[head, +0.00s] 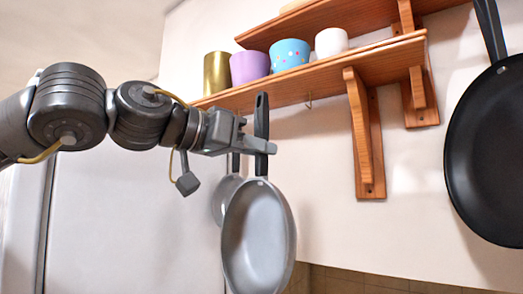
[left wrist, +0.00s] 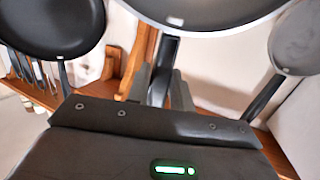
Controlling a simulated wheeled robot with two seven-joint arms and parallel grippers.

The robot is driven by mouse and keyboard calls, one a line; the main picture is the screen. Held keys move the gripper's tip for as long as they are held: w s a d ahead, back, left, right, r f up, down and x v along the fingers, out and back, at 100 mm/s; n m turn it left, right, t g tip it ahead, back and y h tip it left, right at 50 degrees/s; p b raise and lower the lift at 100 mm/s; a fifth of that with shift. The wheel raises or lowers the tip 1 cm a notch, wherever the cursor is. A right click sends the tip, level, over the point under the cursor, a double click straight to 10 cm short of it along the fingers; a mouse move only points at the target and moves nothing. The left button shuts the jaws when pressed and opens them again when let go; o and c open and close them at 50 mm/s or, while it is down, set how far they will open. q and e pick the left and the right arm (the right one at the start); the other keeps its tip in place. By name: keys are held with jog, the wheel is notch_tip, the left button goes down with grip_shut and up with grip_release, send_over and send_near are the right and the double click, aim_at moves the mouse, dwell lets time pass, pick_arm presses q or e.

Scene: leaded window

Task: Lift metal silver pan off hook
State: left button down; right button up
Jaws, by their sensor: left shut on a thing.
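The metal silver pan (head: 258,240) hangs upright below the wooden shelf, its dark handle pointing up. My left gripper (head: 262,144) is shut on that handle, about midway along it. In the left wrist view, the pan's underside or face (left wrist: 205,14) shows at the top, with its handle running down between the fingers (left wrist: 160,88). The handle's top reaches the shelf's front edge. I cannot tell whether it still touches a hook. My right gripper is not in view.
A smaller grey pan (head: 220,200) hangs partly hidden behind the held pan. A large black pan (head: 490,150) hangs at right. The shelf (head: 385,62) carries gold, purple, blue dotted and white cups. An empty hook (head: 308,104) shows under it, left of a wooden bracket (head: 362,140).

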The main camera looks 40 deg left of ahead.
pick_arm(q)
jog(key=shift+s+d+f+b, duration=0.1)
jog(key=shift+s+f+b, duration=0.25)
jog(key=shift+s+f, duration=0.25)
jog(key=s+f+b, duration=0.3)
jog(key=s+f, duration=0.1)
jog(key=s, duration=0.4)
jog(key=shift+s, duration=0.15)
